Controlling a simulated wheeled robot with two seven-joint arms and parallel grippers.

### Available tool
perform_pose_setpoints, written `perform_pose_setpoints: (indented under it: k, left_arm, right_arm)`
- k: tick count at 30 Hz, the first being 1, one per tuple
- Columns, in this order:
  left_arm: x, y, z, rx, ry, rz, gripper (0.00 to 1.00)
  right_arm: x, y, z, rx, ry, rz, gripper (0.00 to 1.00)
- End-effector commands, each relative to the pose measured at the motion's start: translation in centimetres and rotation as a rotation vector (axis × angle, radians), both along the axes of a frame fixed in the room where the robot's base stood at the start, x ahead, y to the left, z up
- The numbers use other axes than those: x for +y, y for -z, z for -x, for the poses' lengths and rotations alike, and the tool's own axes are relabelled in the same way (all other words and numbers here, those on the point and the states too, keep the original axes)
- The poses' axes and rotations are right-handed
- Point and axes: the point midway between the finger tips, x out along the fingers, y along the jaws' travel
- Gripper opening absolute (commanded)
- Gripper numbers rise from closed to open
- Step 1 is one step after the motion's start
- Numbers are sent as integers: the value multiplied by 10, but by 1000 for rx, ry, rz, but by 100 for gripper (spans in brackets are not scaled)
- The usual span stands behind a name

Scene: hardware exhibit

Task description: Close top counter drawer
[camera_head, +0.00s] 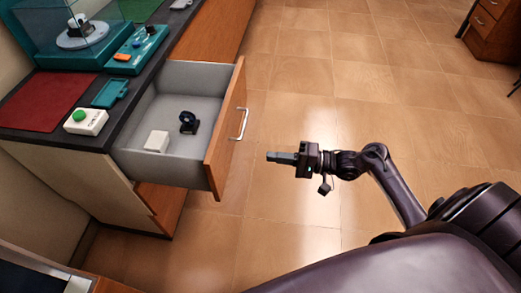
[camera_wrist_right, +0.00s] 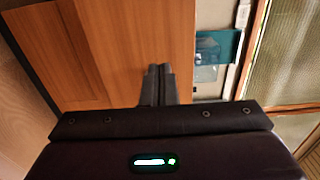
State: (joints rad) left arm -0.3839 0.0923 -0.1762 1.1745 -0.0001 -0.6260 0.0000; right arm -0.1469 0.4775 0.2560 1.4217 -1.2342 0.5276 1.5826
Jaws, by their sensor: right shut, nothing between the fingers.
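The top counter drawer (camera_head: 180,75) is pulled far out of the counter in the head view. Its wooden front (camera_head: 226,130) bears a silver bar handle (camera_head: 239,124). A white block (camera_head: 156,141) and a small black object (camera_head: 188,122) lie inside. My right gripper (camera_head: 270,157) is shut and empty, pointing left toward the drawer front, with a gap between them. In the right wrist view its fingers (camera_wrist_right: 158,84) are together before a wooden panel (camera_wrist_right: 135,40). My left gripper is not in view.
The dark countertop (camera_head: 75,140) holds a box with a green button (camera_head: 86,121), a teal control panel (camera_head: 137,48), a red mat (camera_head: 45,101) and a glass case (camera_head: 85,35). The tiled floor (camera_head: 300,80) right of the drawer is clear. A wooden cabinet (camera_head: 493,30) stands far right.

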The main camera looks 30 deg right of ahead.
Motion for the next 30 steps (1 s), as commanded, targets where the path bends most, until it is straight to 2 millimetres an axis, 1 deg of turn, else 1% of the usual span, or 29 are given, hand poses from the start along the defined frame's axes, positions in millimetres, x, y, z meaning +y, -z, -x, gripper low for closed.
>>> perform_pose_setpoints:
  k: [1,9,15,21,30]
  left_arm:
    - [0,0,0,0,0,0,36]
    - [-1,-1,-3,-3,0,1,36]
    - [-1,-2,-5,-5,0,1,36]
    - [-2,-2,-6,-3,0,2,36]
    - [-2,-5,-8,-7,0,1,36]
  right_arm:
    - [9,-2,-6,-4,-1,-4,0]
    - [57,0,-39,-3,1,-1,0]
    - [85,0,-58,-2,1,0,0]
    - [98,1,-66,-1,3,3,0]
    - [99,1,-67,-1,3,4,0]
